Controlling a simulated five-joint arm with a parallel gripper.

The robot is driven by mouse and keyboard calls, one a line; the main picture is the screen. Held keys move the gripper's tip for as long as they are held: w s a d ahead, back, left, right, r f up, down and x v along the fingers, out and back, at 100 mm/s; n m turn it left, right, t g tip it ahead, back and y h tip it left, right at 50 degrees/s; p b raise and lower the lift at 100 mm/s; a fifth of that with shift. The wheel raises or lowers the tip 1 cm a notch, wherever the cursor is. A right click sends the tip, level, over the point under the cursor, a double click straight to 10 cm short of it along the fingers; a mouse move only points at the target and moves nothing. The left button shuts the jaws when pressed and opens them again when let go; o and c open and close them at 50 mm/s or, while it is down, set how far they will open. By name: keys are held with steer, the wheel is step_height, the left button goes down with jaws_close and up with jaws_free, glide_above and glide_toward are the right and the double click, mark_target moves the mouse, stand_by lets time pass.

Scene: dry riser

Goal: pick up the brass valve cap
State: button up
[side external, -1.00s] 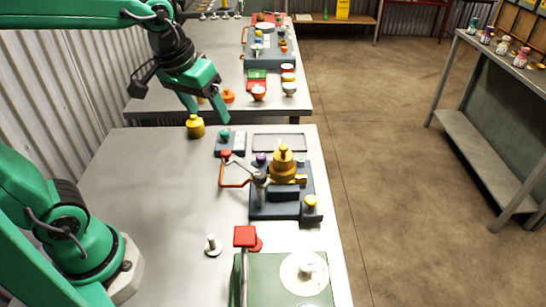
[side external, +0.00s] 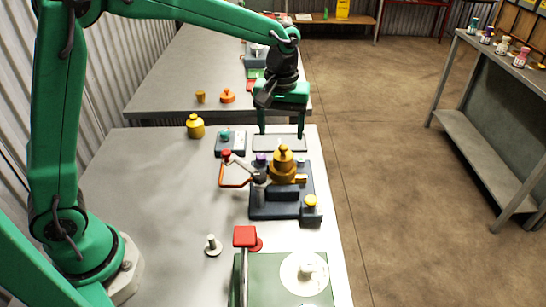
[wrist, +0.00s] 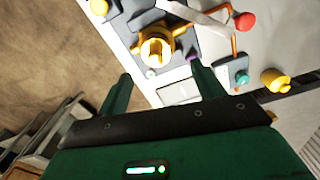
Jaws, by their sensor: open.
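The brass valve cap (side external: 283,153) is gold-coloured with a small knob on top. It sits on the brass valve (side external: 284,174) on a dark blue base plate (side external: 262,207). In the wrist view the cap (wrist: 157,48) shows ahead of my fingers, a little to the left. My gripper (side external: 282,135) is open and empty, fingers pointing down over the flat grey tray (side external: 266,143), on the far side of the cap and apart from it. The wrist view shows my two separated fingers (wrist: 163,78) with nothing between them.
A yellow knobbed piece (side external: 195,128) and a small block with a teal knob (side external: 231,146) are farther left. The left bench top is mostly clear.

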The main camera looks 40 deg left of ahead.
mark_target(283, 146)
steer(key=shift+w+d+f, duration=0.15)
steer(key=shift+w+f, duration=0.05)
steer(key=shift+f, duration=0.05)
steer(key=shift+f, duration=0.15)
steer(key=shift+f, duration=1.2)
steer(key=shift+f, duration=0.1)
steer(key=shift+d+f, duration=0.15)
steer(key=shift+f, duration=2.35)
